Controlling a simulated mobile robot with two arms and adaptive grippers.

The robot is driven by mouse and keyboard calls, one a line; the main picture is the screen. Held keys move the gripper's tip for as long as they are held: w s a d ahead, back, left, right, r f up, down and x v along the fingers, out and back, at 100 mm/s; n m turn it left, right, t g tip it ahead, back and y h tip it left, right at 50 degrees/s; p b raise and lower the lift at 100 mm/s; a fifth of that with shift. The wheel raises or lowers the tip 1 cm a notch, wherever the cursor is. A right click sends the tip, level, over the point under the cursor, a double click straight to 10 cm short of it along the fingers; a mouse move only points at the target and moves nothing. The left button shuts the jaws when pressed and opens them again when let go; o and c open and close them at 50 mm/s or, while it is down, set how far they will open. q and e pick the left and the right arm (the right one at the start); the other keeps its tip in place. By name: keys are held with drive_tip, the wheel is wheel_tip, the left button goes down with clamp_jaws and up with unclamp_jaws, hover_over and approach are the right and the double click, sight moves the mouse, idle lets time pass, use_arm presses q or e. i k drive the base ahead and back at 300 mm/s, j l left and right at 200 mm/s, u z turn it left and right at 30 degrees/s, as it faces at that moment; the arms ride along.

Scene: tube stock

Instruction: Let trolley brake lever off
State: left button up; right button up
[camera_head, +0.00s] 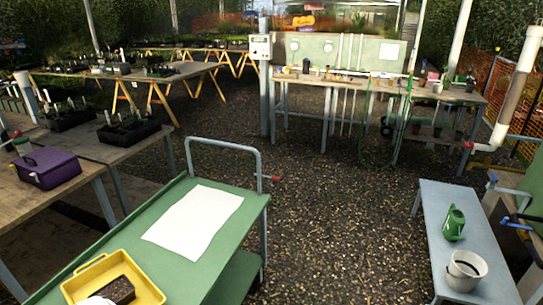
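The green trolley (222,222) stands at the lower left to middle of the head view, with a grey tubular push handle (223,143) at its far end. A short lever with a red tip (276,179) sticks out roughly level to the right from the handle's right post. It looks like the brake lever; how it is latched is too small to tell. The trolley's wheels are mostly hidden. Neither of my grippers is in view.
A white sheet (194,219) and a yellow tray (146,290) lie on the trolley. A grey bench (455,215) with a green watering can (453,222) stands right. A wooden table with a purple box (48,168) stands left. The gravel floor (335,220) between is clear.

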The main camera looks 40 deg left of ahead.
sight(273, 178)
drive_tip(key=i+u, duration=0.25)
drive_tip(key=u, duration=0.15)
drive_tip(key=i+u, duration=0.25)
drive_tip(key=u, duration=0.15)
drive_tip(key=i+l+u, duration=0.1)
drive_tip(key=i+u, duration=0.25)
drive_tip(key=i+l+u, duration=0.15)
drive_tip(key=u, duration=0.25)
drive_tip(key=l+u, duration=0.75)
drive_tip(key=u, duration=0.15)
drive_tip(key=l+u, duration=0.4)
